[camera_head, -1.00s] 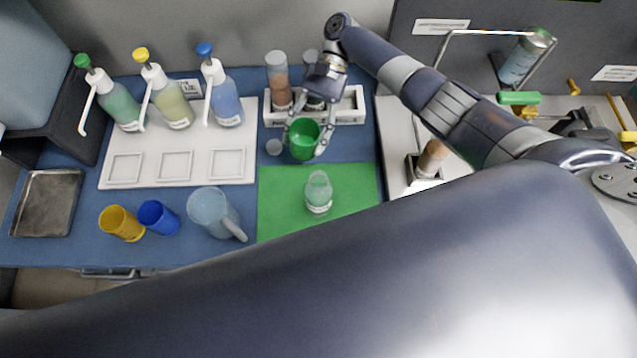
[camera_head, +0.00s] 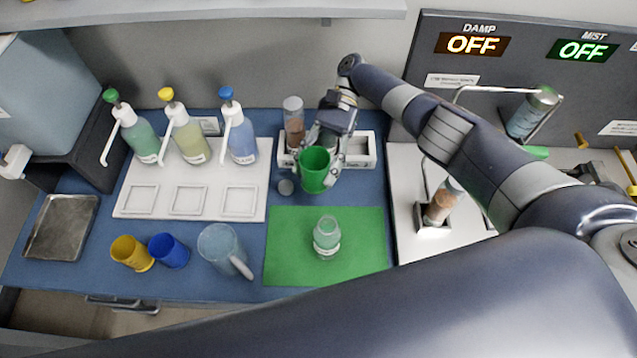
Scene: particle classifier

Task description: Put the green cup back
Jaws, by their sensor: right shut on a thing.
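The green cup (camera_head: 314,171) is upright in the grasp of my right gripper (camera_head: 322,158), at the front of the white vial rack and behind the green mat. The fingers are on either side of it. I cannot tell whether its base touches the table. A yellow cup (camera_head: 131,253) and a blue cup (camera_head: 169,250) stand side by side at the front left of the blue table. My left gripper is not in view.
A clear jug (camera_head: 221,250) stands right of the blue cup. A jar (camera_head: 326,237) stands on the green mat (camera_head: 285,262). Pump bottles (camera_head: 190,139) line the white tray (camera_head: 255,211). A metal tray (camera_head: 63,228) is far left.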

